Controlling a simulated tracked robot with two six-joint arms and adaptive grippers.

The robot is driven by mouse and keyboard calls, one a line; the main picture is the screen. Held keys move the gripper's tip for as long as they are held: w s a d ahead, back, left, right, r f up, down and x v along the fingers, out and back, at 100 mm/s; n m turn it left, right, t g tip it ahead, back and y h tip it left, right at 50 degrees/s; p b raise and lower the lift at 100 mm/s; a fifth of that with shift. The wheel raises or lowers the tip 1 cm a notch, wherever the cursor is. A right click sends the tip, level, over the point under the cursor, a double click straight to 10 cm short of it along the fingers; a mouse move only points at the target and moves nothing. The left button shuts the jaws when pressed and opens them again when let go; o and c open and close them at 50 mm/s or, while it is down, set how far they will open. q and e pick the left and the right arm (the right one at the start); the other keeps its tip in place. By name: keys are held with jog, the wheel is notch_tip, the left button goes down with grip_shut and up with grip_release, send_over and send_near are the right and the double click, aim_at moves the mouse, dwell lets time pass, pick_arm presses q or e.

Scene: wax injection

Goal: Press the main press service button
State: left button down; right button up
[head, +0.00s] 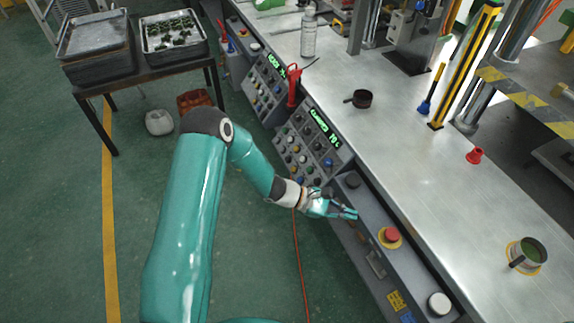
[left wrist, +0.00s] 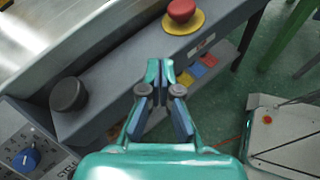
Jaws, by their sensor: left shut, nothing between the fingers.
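A sloping grey panel (head: 415,262) runs along the bench front and carries three large buttons. A black button (head: 353,180) is at its far end, a red mushroom button (head: 390,235) on a yellow ring is in the middle, and a white button (head: 439,303) is at the near end. I cannot read which is the service button. My left gripper (head: 354,214) is shut and empty, over the panel between the black and red buttons. In the left wrist view its fingertips (left wrist: 160,70) point at the panel, with the black button (left wrist: 69,94) left and the red button (left wrist: 181,11) above.
Two control boxes with knobs and green displays (head: 322,128) stand beyond the panel. The metal bench top (head: 400,140) holds a small dark pan (head: 361,98), a red cone (head: 475,155) and a green-filled pot (head: 527,255). A tray table (head: 145,80) stands at the left; floor between is mostly clear.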

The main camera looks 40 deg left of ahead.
pick_arm(q)
jog(key=w+a+n+t+y+b, duration=0.1)
jog(key=w+a+n+t+b, duration=0.25)
jog(key=w+a+t, duration=0.45)
jog(key=n+t+y+b, duration=0.4)
jog(key=n+y+b, duration=0.1)
jog(key=n+y, duration=0.15)
send_over(288, 159)
jog(key=s+d, duration=0.2)
jog(key=s, duration=0.3)
jog(key=f, duration=0.2)
jog(key=s+a+f+y+b, duration=0.2)
jog(key=s+a+f+b, duration=0.1)
jog(key=a, duration=0.4)
jog(key=shift+s+a+f+n, duration=0.3)
jog(key=shift+s+f+n, duration=0.15)
jog(key=shift+f, duration=0.45)
jog(key=shift+y, duration=0.25)
jog(key=w+d+f+b, duration=0.3)
jog(key=w+f+b, duration=0.2)
jog(key=shift+w+d+f+b, duration=0.3)
jog(key=shift+w+f+b, duration=0.05)
jog(key=shift+w+b, duration=0.05)
